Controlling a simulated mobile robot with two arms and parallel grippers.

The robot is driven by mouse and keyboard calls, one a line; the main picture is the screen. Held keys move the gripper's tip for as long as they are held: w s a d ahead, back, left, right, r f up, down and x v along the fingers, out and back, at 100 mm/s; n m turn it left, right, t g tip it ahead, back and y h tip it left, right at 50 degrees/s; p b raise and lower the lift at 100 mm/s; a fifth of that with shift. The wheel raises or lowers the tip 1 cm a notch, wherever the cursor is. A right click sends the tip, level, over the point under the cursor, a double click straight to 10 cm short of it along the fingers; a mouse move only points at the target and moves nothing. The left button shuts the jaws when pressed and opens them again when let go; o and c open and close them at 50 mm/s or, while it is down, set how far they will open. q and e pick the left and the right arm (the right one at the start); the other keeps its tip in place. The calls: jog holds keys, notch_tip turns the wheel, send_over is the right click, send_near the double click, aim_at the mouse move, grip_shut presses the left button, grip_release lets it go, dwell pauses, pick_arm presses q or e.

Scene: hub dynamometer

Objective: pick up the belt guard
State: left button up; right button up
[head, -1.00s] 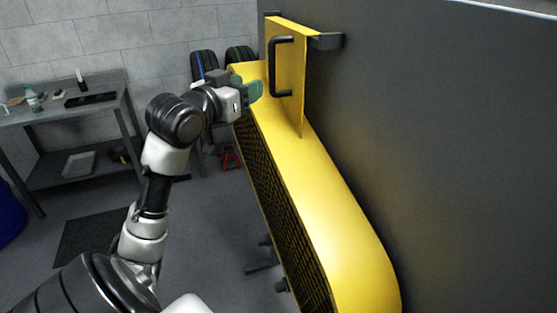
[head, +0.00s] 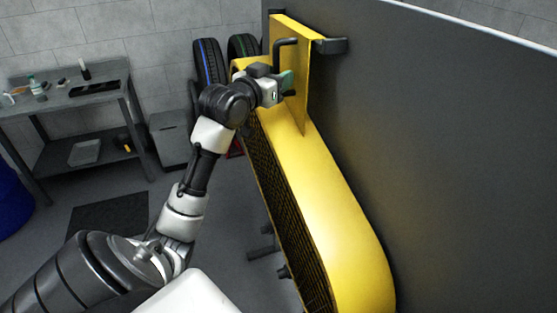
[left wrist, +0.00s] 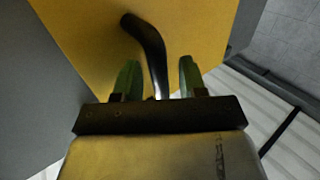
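The yellow belt guard (head: 318,185) runs along the dark panel on the right, with a mesh side and an upright yellow plate at its far end. A black handle (head: 284,42) sticks out from that plate. My left gripper (head: 288,82) is at the lower part of the handle. In the left wrist view the black handle (left wrist: 148,48) passes between the two green fingertips (left wrist: 157,78), which stand apart with a gap on each side. The lower end of the handle is hidden by the gripper body. My right gripper is in no view.
The guard hangs beside a large dark panel (head: 450,150), with a black bracket (head: 330,45) at the plate's top. Tyres (head: 209,60) stand behind. A grey workbench (head: 65,100) stands at the left. The floor between is mostly open.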

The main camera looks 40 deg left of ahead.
pick_arm(q)
grip_shut()
dwell(1.1)
jog(key=shift+r, duration=0.15)
